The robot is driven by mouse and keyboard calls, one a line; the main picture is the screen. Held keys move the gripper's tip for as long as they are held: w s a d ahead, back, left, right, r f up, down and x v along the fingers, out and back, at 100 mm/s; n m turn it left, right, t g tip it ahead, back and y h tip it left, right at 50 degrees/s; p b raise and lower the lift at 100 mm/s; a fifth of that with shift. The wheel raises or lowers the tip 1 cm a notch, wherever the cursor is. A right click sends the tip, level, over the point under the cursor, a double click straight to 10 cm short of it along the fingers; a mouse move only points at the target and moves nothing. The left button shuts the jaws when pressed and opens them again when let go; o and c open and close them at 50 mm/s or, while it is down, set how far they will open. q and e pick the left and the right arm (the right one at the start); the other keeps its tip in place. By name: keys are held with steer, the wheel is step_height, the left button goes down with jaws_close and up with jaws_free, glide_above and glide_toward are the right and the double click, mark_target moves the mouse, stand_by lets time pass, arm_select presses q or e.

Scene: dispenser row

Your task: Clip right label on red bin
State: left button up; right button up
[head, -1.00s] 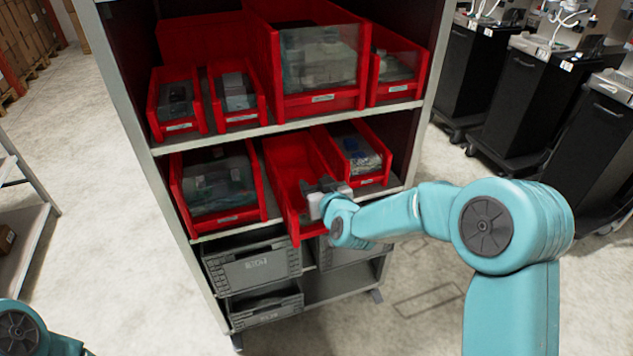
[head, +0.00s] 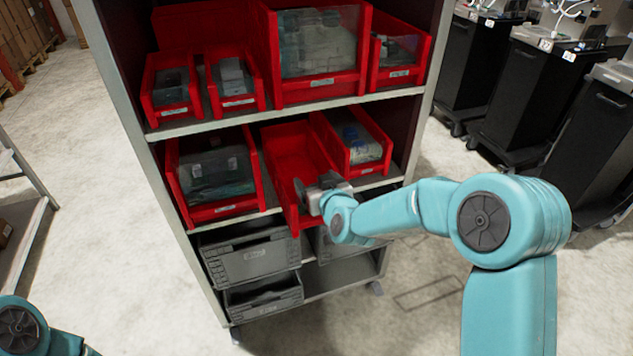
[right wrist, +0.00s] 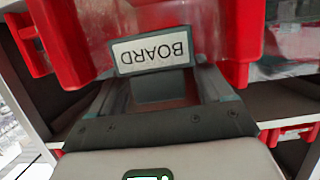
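A red bin (head: 291,150) sticks out of the middle of the lower red row, with its front end tipped down. My right gripper (head: 315,190) is at that front end. In the right wrist view, a white label reading "BOARD" (right wrist: 150,50) shows upside down against the bin's red front (right wrist: 215,35). The fingers of my right gripper (right wrist: 155,85) stand apart on either side of a dark block (right wrist: 160,86) beside the label. I cannot tell whether they press on it, or whether the label is fixed to the bin. My left gripper is out of view.
Red bins with white labels stand at both sides (head: 213,180) (head: 352,145) and on the shelf above (head: 320,55). Grey crates (head: 250,258) sit below. Black cabinets (head: 530,95) stand at the right.

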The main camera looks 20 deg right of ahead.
steer(key=v, duration=1.6)
steer(key=shift+s+b, duration=0.15)
steer(key=shift+b, duration=0.2)
steer(key=s+f+g+p, duration=0.2)
steer(key=f+g+p, duration=0.1)
steer(key=f, duration=0.5)
steer(key=s+f+g+p, duration=0.3)
steer(key=f, duration=0.4)
steer(key=s+a+f+m+g+y, duration=0.1)
steer(key=s+a+f+g, duration=0.2)
steer(key=s+f, duration=0.3)
steer(key=s+a+f+m+g+y+p, duration=0.1)
steer(key=s+a+f+g, duration=0.3)
steer(key=s, duration=0.6)
step_height(320, 180, down, 2)
steer(key=shift+a+f+g+y, duration=0.1)
steer(key=shift+a+g+y, duration=0.1)
steer(key=shift+g+y, duration=0.45)
